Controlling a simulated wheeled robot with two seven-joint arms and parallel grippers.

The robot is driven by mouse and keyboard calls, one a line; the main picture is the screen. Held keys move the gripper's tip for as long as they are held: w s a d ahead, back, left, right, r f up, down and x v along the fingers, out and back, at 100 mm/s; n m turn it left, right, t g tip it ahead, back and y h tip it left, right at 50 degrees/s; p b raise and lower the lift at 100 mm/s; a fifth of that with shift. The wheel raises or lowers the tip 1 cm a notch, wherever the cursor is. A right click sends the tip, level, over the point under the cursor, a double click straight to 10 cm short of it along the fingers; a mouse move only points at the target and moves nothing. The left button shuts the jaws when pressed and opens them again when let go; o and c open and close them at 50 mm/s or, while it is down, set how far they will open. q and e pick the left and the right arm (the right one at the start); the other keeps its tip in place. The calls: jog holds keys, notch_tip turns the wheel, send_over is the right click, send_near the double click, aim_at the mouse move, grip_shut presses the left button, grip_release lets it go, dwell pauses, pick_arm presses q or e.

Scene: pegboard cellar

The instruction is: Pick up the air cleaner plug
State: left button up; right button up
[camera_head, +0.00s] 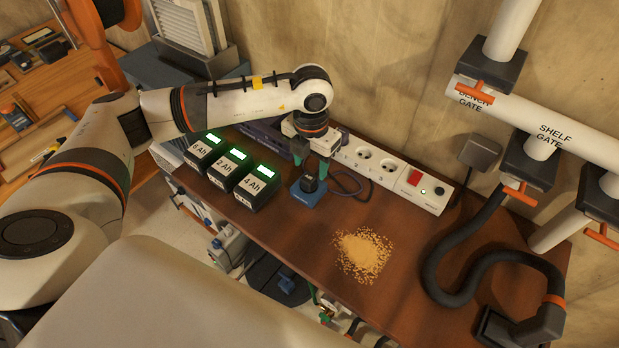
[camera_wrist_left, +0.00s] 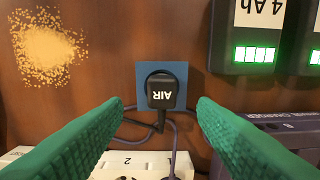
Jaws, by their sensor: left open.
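The air cleaner plug (camera_head: 309,184) is black and stands on a small blue square pad (camera_head: 300,197) on the brown bench. In the left wrist view the plug (camera_wrist_left: 161,93) shows the upside-down word AIR, and its dark cord runs toward the power strip. My left gripper (camera_head: 311,168) has green fingers, is open, and is just above the plug. In the left wrist view its fingertips (camera_wrist_left: 160,104) lie on either side of the plug, with gaps; nothing is held. My right gripper is not in view.
A white power strip (camera_head: 387,172) with a red switch lies behind the plug. Black battery units with green displays (camera_head: 257,187) stand left. A sawdust pile (camera_head: 362,255) lies to the right. A black hose (camera_head: 455,280) and white pipes (camera_head: 555,135) occupy the right side. The bench front is mostly clear.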

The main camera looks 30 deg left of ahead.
aim_at(309, 177)
pick_arm(q)
notch_tip(309, 177, down, 4)
jog(key=shift+s+a+f+p, duration=0.1)
jog(key=shift+s+a+p, duration=0.05)
jog(key=shift+p, duration=1)
jog(key=shift+f, duration=0.6)
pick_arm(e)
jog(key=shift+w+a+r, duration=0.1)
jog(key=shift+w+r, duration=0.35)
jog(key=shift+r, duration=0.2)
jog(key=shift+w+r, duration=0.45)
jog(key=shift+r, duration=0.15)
pick_arm(q)
grip_shut()
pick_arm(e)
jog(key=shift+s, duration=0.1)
